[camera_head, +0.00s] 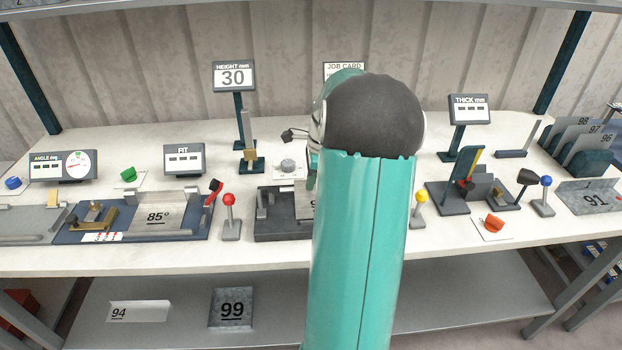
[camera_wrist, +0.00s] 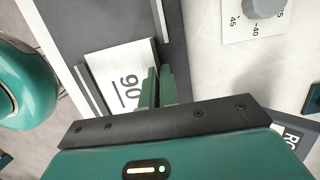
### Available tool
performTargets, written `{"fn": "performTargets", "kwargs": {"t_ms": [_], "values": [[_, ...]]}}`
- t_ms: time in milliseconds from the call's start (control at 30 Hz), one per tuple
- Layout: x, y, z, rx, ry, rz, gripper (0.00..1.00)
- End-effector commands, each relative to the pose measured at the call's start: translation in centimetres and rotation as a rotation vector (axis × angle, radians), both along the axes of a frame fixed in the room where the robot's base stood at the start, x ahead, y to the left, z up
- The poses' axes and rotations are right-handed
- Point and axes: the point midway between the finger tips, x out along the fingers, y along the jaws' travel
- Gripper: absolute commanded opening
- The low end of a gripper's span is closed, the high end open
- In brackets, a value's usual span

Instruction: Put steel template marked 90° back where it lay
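The steel template marked 90 (camera_wrist: 123,77) is a pale plate lying between the rails of a dark fixture in the wrist view. In the head view the fixture (camera_head: 283,225) shows left of my arm, with only part of the template (camera_head: 304,206) visible. My gripper (camera_wrist: 160,72) is at the template's right edge, its two green fingers nearly together with only a narrow gap. It appears shut on that edge, though the contact is partly hidden by the fingers. In the head view my arm hides the gripper.
A template marked 85° (camera_head: 157,216) lies in the blue fixture at left. A red-knobbed lever (camera_head: 231,215) and a yellow-knobbed lever (camera_head: 420,210) stand either side. A dial (camera_head: 288,166) is behind. Plates 94 (camera_head: 139,312) and 99 (camera_head: 231,308) lie on the lower shelf.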

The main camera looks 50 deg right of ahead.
Motion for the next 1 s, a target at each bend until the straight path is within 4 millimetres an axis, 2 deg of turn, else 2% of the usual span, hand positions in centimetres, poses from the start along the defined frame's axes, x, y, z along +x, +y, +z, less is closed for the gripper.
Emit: {"fn": "performTargets", "kwargs": {"t_ms": [167, 200, 300, 667, 833, 1000], "values": [[0.0, 0.0, 0.0, 0.0, 0.0, 0.0, 0.0], [0.0, 0.0, 0.0, 0.0, 0.0, 0.0, 0.1], [0.0, 0.0, 0.0, 0.0, 0.0, 0.0, 0.28], [-0.1, -0.1, 0.4, 0.0, 0.0, 0.0, 0.28], [-0.3, -0.4, 2.7, -0.002, -0.002, -0.002, 0.28], [-0.9, -0.9, 6.4, -0.004, -0.001, 0.0, 0.28]]}}
